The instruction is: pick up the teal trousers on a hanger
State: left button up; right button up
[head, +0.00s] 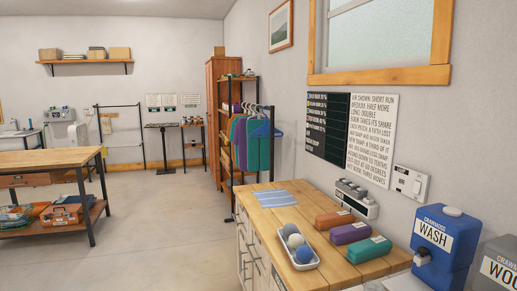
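Several garments hang close together from a rail on a dark rack in the back right corner of the head view. A large teal garment (258,153) hangs at the near end of the row. More teal and purple cloth hangs behind and to the left of it, partly hidden. From here I cannot tell for sure which teal piece is the trousers. Neither of my grippers is in view.
A wooden counter (335,268) with a tray of balls (297,262), coloured bundles and a blue WASH dispenser (443,248) fills the near right, in front of the rack. A wooden workbench (45,158) stands at left. The concrete floor (165,230) between them is clear.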

aim_at(257, 150)
jog(key=i+j+u, duration=0.25)
jog(key=i, duration=0.2)
jog(key=i+u, duration=0.45)
jog(key=i, duration=2.35)
jog(key=i+z, duration=0.1)
jog(key=i, duration=0.6)
jog(key=i+j+z, duration=0.1)
jog(key=i, duration=0.65)
jog(key=i+j+z, duration=0.1)
jog(key=i, duration=0.6)
jog(key=j, duration=0.1)
